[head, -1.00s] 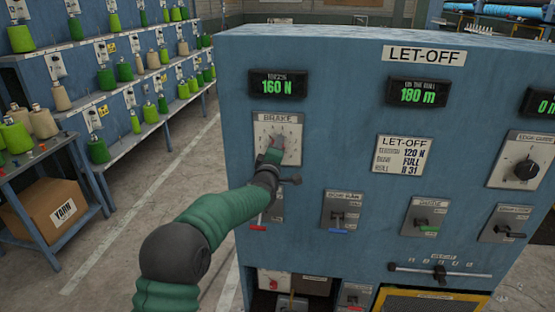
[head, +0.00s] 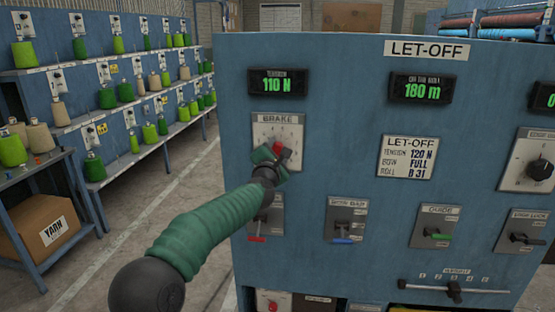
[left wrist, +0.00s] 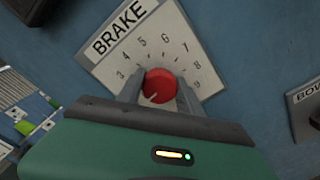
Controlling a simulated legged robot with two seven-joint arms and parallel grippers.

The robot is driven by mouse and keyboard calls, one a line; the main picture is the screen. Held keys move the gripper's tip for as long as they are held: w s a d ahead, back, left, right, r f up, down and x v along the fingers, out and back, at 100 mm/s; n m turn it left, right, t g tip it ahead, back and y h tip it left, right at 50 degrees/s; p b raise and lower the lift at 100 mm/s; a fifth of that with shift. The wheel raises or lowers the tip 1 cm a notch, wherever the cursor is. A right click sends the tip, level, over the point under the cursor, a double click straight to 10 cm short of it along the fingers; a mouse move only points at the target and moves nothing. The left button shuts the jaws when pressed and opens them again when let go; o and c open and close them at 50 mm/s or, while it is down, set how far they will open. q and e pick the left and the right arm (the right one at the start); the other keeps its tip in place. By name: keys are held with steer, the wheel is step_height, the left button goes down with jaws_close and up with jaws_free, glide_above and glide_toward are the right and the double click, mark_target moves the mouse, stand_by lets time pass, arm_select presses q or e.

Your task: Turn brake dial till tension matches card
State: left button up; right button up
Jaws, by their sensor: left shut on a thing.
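The brake dial (left wrist: 158,86) is a red knob on a white plate marked BRAKE (left wrist: 175,35) with a number scale. My left gripper (left wrist: 160,92) is shut on the dial, one finger on each side. In the head view my left gripper (head: 268,160) covers much of the plate, and a bit of the red dial (head: 278,148) shows. The tension display (head: 284,83) reads 110 N in green. The let-off card (head: 407,157) on the panel reads tension 120 N, bow full, roll B 31. My right gripper is not in view.
The blue panel also carries a 180 m display (head: 422,91), a red lever (head: 258,238), a blue lever (head: 341,240), a green lever (head: 438,235) and a slider (head: 454,290). Yarn shelves (head: 60,130) stand at the left with floor between.

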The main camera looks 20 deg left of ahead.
arm_select(q)
steer(key=n+b, duration=0.1)
steer(key=n, duration=0.1)
steer(key=f+n+b, duration=0.1)
steer(key=shift+f+n, duration=0.1)
steer(key=shift+n, duration=0.3)
steer(key=shift+n+b, duration=0.9)
steer(key=shift+n, duration=0.8)
steer(key=o, duration=1.1)
steer(key=shift+o, duration=1.3)
steer(key=shift+w+r, duration=0.1)
steer(key=shift+r, duration=0.1)
steer(key=shift+a+r, duration=0.1)
steer(key=shift+s+r, duration=0.1)
steer(key=shift+s, duration=0.1)
